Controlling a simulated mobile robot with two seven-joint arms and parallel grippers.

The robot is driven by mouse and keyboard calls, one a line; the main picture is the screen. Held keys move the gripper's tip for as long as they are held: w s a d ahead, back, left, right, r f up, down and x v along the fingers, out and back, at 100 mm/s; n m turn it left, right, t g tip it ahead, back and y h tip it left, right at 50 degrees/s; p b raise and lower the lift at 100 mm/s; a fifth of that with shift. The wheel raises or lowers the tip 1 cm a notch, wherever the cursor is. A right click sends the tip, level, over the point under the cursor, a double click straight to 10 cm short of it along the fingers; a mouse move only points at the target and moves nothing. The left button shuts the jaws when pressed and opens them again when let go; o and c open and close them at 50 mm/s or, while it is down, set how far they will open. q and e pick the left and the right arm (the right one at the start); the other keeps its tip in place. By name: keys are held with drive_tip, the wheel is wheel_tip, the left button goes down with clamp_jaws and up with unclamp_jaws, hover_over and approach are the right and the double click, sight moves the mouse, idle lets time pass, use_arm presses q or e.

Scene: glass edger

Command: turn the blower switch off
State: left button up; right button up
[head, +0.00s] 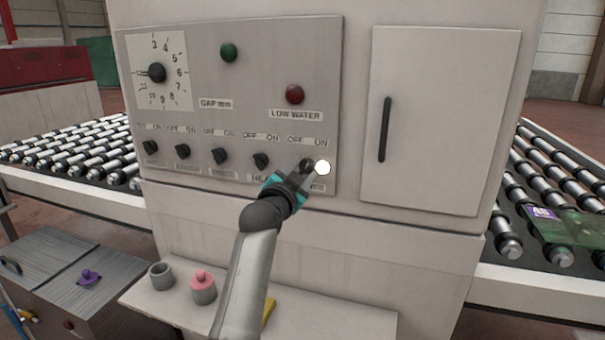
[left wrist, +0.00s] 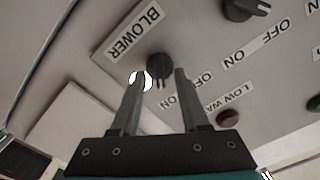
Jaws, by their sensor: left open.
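The blower switch (head: 306,164) is the rightmost black knob in the lower row of the control panel. In the left wrist view the knob (left wrist: 159,66) is beside its BLOWER label (left wrist: 134,32), and its pointer is turned toward the ON side. A bright white lamp (head: 323,167) glows right beside the knob. My left gripper (head: 303,174) is at the panel, open, with its fingertips on either side of the knob; contact cannot be told. It partly hides the knob and label in the head view. My right gripper is not in view.
Several similar knobs (head: 220,157) run left along the row. A dial (head: 157,72), green lamp (head: 229,52) and red lamp (head: 295,94) are above. A handled door (head: 450,120) is right. A shelf (head: 340,315) with cups juts out below. Roller conveyors (head: 75,150) flank the machine.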

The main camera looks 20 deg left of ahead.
use_arm(q)
drive_tip(key=shift+w, duration=0.25)
clamp_jaws()
idle(0.3)
